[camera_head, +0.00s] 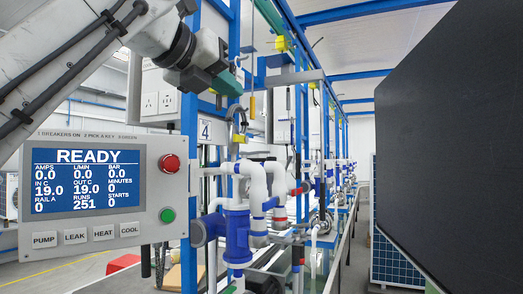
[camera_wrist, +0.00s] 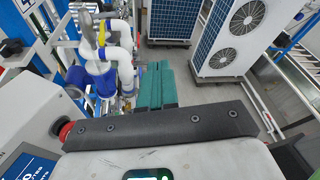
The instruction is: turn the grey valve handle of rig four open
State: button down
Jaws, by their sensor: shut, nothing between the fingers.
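Rig four carries a "4" label (camera_head: 205,130) on its blue frame. Beside the label, a grey curved piece (camera_head: 238,112) with yellow below it sits above the white pipes; it may be the grey valve handle, but I cannot tell its position. In the wrist view, the white pipes (camera_wrist: 120,55) and a small yellow part (camera_wrist: 101,38) show at upper left. My gripper (camera_head: 230,84) is up and left of the grey piece, apart from it. Its teal fingers (camera_wrist: 164,88) lie side by side, shut and empty, right of the pipes in the wrist view.
A control panel (camera_head: 90,222) reads READY with zero flow and pressure; its red button (camera_head: 169,163) and green button (camera_head: 167,215) face me. Blue pump fittings (camera_head: 237,235) are below the pipes. A large dark panel (camera_head: 450,130) fills the right. Fan units (camera_wrist: 235,40) stand on the floor.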

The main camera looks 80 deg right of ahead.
aim_at(255, 153)
jog(key=l, duration=1.45)
